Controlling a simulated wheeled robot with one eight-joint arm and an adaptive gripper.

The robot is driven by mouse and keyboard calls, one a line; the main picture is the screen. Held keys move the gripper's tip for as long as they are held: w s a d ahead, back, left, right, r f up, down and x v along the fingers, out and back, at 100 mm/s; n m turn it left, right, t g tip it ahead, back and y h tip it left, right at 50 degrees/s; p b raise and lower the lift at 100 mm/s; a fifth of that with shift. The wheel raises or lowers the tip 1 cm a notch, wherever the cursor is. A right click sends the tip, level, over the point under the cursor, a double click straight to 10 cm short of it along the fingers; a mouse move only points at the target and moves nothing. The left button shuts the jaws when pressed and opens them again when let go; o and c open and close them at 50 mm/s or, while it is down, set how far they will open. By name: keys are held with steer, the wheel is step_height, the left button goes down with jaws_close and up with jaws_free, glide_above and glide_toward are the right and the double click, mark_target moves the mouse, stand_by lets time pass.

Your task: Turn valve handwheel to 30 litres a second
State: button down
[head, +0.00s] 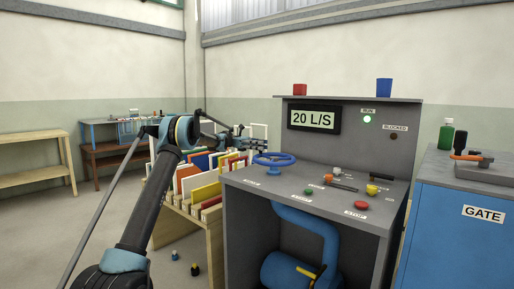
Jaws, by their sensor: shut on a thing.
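The blue valve handwheel (274,159) lies flat on the left part of the grey console top. The console display (314,119) reads 20 L/S. My arm rises from the lower left and bends over the board rack toward the console. My gripper (243,137) is small and dark at the arm's far end, by the left side of the handwheel. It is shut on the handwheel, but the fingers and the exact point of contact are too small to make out.
A rack of coloured boards (206,209) stands left of the grey console (240,184). A green RUN lamp (367,119) is lit; the BLOCKED lamp (393,136) is dark. Several knobs and buttons sit right of the handwheel. A blue GATE cabinet (450,235) stands at the right.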

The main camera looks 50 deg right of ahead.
steer(key=shift+s, duration=0.1)
steer(key=c, duration=1.3)
jaws_free()
step_height(320, 180, up, 10)
